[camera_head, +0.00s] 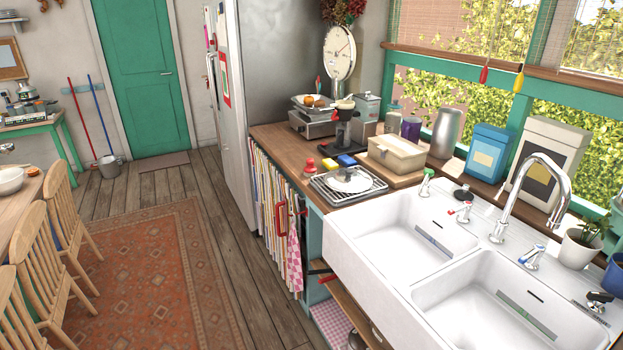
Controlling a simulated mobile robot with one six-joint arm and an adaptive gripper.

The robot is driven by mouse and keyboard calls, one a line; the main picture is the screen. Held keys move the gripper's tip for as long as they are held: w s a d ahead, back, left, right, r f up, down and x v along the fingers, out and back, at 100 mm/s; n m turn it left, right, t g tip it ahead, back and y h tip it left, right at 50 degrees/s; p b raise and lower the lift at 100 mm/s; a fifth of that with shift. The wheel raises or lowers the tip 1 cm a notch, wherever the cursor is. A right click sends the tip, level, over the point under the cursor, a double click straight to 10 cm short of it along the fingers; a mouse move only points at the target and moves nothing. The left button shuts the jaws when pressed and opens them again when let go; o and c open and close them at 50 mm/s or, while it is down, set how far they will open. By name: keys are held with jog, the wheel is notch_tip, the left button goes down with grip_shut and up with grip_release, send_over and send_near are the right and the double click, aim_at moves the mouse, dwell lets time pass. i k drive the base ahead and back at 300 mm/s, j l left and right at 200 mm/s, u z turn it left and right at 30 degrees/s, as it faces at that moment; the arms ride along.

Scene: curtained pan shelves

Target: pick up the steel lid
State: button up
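No clearly recognisable steel lid shows in the head view. A small, dark metallic round thing (356,341) sits on the low shelf under the sink, cut off by the bottom edge; I cannot tell whether it is a lid or a pan. A pale, round, shallow piece (349,181) lies on the wire drying rack (322,193) beside the sink; whether it is a plate or a lid is unclear. My gripper is not in view.
A white double sink (385,250) fills the right. A striped curtain (265,205) covers the shelves below the wooden counter, with a patterned cloth (295,255) beside it. Wooden chairs (75,235) stand at left. The floor and rug (150,285) between are clear.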

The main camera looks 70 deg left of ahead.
aim_at(341, 180)
jog(key=u, duration=2.15)
jog(key=z, duration=1.7)
jog(key=u, duration=1.7)
jog(key=i+j+z, duration=0.1)
jog(key=i+j, duration=0.25)
jog(key=i, duration=0.3)
jog(key=i+j, duration=0.4)
jog(key=i, duration=0.25)
jog(key=i+j+z, duration=0.15)
jog(key=i+j, duration=0.3)
jog(key=i, duration=0.2)
jog(key=i+j+z, duration=0.1)
jog(key=i+j, duration=0.35)
jog(key=i, duration=0.2)
